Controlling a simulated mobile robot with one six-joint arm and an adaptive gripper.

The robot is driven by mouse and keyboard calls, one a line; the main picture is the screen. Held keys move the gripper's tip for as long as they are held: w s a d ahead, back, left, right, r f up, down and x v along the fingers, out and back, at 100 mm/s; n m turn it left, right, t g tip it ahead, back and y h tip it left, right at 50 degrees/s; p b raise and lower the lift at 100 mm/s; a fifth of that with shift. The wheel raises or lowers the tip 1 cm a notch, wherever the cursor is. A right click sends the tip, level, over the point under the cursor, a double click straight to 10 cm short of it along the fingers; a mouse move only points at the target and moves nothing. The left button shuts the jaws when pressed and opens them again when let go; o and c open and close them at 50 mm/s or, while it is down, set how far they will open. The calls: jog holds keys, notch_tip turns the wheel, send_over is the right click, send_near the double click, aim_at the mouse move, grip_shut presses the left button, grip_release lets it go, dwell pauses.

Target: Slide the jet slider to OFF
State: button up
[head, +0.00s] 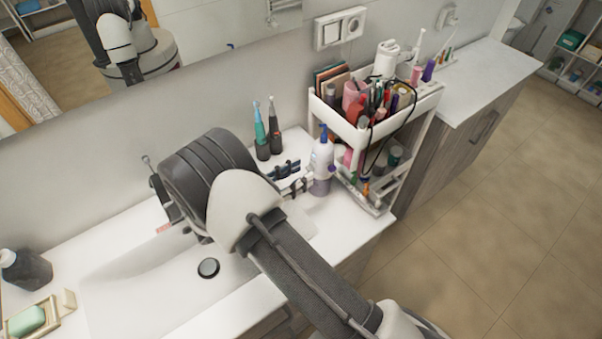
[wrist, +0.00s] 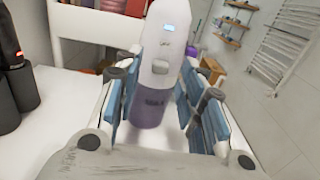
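A white handheld jet device (wrist: 155,85) with a translucent purple lower part stands upright between or just beyond my fingertips in the wrist view. Its front has a small lit blue display and a light grey slider (wrist: 160,67) below it. I cannot read the slider's setting. In the head view the device (head: 322,158) stands on the white counter at the cart's left side. My gripper (wrist: 160,95) is open, with blue-padded fingers left and right of the device. I cannot tell whether they touch it. In the head view my gripper (head: 291,178) is partly hidden by my arm.
A white cart (head: 412,119) filled with cosmetics stands right of the device. Two electric toothbrushes, one teal (head: 261,138) and one black (head: 275,132), stand behind my gripper to the left. The sink (head: 140,282) lies left of and below my arm. A soap dish (head: 45,322) is at far left.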

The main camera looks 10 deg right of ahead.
jog(key=shift+w+d, duration=0.3)
jog(key=shift+d, duration=0.3)
jog(key=shift+c, duration=0.4)
grip_shut()
